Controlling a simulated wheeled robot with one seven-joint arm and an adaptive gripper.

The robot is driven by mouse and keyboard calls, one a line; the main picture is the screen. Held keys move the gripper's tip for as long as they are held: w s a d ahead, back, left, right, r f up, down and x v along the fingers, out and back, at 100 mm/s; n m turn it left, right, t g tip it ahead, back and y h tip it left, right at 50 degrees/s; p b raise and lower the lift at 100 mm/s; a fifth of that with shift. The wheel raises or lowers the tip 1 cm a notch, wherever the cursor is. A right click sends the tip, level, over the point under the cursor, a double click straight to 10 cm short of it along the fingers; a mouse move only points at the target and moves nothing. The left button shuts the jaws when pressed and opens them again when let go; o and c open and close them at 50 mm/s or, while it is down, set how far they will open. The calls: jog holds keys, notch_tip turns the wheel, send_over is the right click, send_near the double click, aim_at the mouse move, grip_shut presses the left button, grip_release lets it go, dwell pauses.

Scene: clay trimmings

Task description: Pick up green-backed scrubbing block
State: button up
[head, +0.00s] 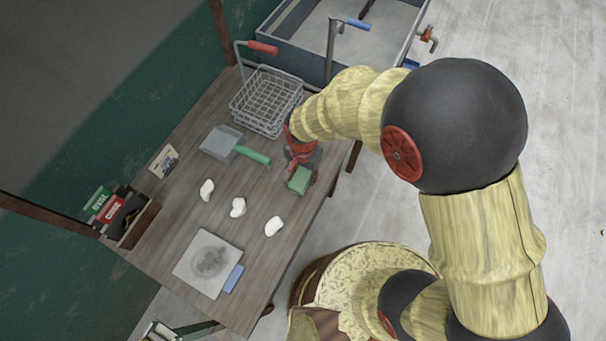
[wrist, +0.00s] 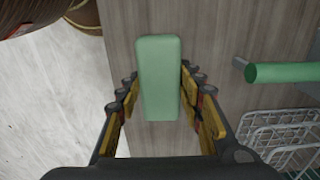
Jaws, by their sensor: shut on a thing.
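The green-backed scrubbing block (head: 300,180) is near the right edge of the wooden table, at my gripper (head: 303,170). In the wrist view the block (wrist: 158,78) stands lengthwise between my gripper's two fingers (wrist: 159,95), its plain green back facing the camera. My gripper is shut on the block. The block's underside is hidden, and I cannot tell whether it touches the table.
A dustpan with a green handle (head: 252,155) and a wire basket (head: 266,100) lie close by. Several white clay lumps (head: 238,207) and a grey slab (head: 208,264) lie on the table (head: 175,215). A sink (head: 345,35) stands behind.

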jog(key=s+r, duration=0.1)
jog(key=r, duration=0.1)
jog(key=s+r+p, duration=0.1)
jog(key=s+r, duration=0.1)
jog(key=r, duration=0.1)
jog(key=s+r+p, duration=0.1)
jog(key=s+r, duration=0.1)
jog(key=r, duration=0.1)
jog(key=shift+a+r, duration=0.2)
jog(key=shift+a, duration=0.05)
jog(key=s+r+p, duration=0.1)
jog(key=s+r, duration=0.2)
jog(key=s, duration=0.6)
jog(key=shift+a+r+p, duration=0.25)
jog(key=shift+a+p, duration=0.05)
jog(key=shift+p, duration=0.1)
jog(key=o, duration=0.7)
jog(key=shift+c, duration=0.2)
jog(key=c, duration=0.5)
jog(key=shift+w, duration=0.1)
